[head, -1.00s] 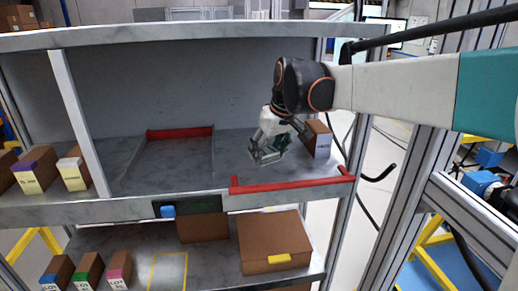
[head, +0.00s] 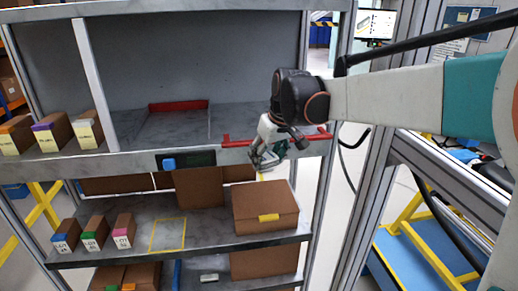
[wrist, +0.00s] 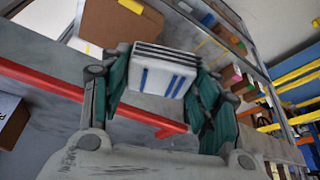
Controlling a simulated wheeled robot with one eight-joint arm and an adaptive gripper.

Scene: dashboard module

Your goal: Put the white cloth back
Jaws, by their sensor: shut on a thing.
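The white cloth (wrist: 162,78) is a folded stack with blue stripes, seen in the wrist view between my fingers. My gripper (wrist: 160,88) is shut on it, one green-padded finger at each side. In the head view my gripper (head: 265,160) hangs at the front edge of the upper shelf (head: 120,163), by the red rail (head: 240,143). The cloth is hard to make out there. In the wrist view the red rail (wrist: 50,84) passes behind the fingers.
A brown carton with a yellow tab (head: 265,205) stands on the lower shelf, below my gripper. A yellow-outlined empty square (head: 168,235) lies left of it. Small labelled boxes (head: 92,232) stand further left. A red-backed bay (head: 178,125) on the upper shelf is empty.

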